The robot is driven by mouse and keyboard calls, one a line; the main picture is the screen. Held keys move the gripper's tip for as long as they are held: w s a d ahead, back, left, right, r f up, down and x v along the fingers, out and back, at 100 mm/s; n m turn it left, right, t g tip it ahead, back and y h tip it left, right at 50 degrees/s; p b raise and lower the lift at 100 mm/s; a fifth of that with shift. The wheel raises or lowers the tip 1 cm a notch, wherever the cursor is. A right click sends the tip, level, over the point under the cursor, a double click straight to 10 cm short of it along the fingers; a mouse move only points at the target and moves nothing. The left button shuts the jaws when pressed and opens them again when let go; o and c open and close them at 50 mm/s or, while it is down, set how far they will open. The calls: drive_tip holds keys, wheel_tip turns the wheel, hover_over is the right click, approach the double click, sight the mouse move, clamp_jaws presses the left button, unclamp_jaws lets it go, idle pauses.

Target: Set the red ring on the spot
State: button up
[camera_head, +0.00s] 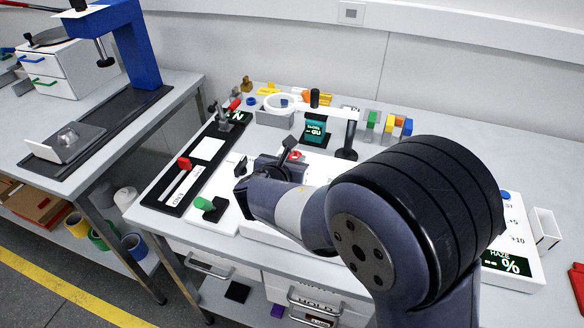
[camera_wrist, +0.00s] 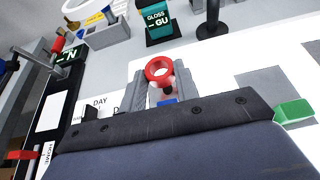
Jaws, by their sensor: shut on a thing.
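The red ring (camera_wrist: 158,70) is between the two grey fingers of my gripper (camera_wrist: 162,88) in the wrist view, with its hole showing. My gripper is shut on it. In the head view the ring is a small red patch (camera_head: 295,155) just beyond my gripper (camera_head: 285,162), partly hidden by it. The ring looks to be above a bright white panel (camera_wrist: 225,75); whether it touches the panel is unclear. Grey squares (camera_wrist: 264,84) show on the panel to the right. I cannot tell which mark is the spot; my arm hides much of the panel in the head view.
A magnifier on a black stand (camera_head: 347,140) and a gloss display (camera_head: 316,133) stand behind the panel. A black strip with a red slider (camera_head: 184,163) lies left. Coloured blocks (camera_head: 388,123) stand at the back. A green block (camera_wrist: 294,112) is near my gripper's right side.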

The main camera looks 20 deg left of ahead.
drive_tip(key=shift+f, duration=1.25)
drive_tip(key=shift+f+b, duration=0.25)
drive_tip(key=shift+b, duration=0.05)
drive_tip(key=o, duration=0.9)
drive_tip(key=shift+r, duration=0.1)
drive_tip(key=shift+o, duration=0.2)
drive_tip(key=shift+s+r+p, duration=0.2)
drive_tip(key=shift+r+p, duration=0.1)
drive_tip(key=v, duration=1.1)
drive_tip(key=shift+s+d+r, duration=0.1)
drive_tip(key=shift+s+r, duration=0.05)
drive_tip(key=shift+s, duration=0.1)
drive_tip(key=shift+w, duration=0.1)
